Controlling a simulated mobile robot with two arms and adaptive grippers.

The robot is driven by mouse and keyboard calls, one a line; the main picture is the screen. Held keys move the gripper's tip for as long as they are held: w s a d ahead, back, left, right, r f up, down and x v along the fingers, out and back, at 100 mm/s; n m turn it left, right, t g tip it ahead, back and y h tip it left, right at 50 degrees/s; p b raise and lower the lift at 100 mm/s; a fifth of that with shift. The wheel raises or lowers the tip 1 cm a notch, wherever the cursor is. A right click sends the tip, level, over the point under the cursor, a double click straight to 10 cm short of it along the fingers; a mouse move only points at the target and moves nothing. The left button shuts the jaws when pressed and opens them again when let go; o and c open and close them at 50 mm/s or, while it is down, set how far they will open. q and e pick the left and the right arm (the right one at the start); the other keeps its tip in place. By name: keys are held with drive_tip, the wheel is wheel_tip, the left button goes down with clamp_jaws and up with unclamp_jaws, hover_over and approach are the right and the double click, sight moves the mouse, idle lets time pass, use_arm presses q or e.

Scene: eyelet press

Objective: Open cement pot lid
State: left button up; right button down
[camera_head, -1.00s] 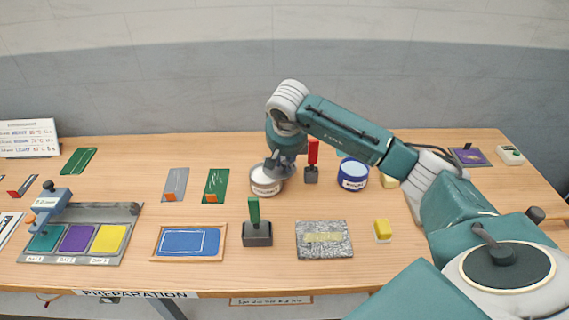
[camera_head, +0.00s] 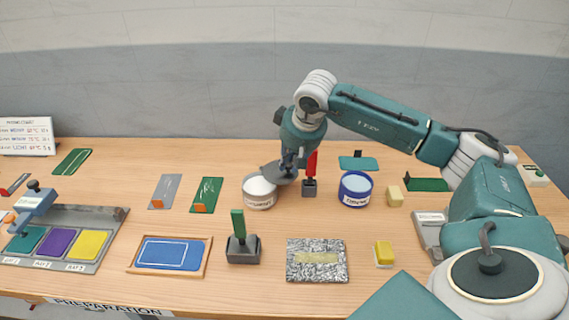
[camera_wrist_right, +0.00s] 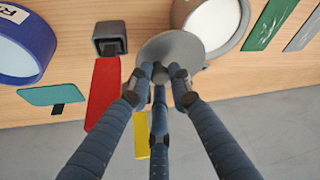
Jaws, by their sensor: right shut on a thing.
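The cement pot (camera_head: 260,194) is a pale grey pot with a label, at the middle back of the table, and its white contents show. Its lid (camera_head: 275,175) is a grey disc, tilted, off the pot and just right of its rim. My right gripper (camera_head: 289,163) is shut on the lid's knob. In the right wrist view my fingers (camera_wrist_right: 161,78) close around the knob, with the lid (camera_wrist_right: 172,48) overlapping part of the pot's rim in the picture. The open pot (camera_wrist_right: 214,22) is partly cut off there. My left gripper is out of view.
A red-handled tool in a dark stand (camera_head: 309,187) is close right of the lid. A blue pot (camera_head: 355,190) stands further right.

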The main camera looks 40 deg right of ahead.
drive_tip(key=shift+r, duration=0.1)
drive_tip(key=c, duration=1.6)
unclamp_jaws()
drive_tip(key=shift+a, duration=0.1)
drive_tip(key=shift+o, duration=0.2)
drive_tip(key=v, duration=1.2)
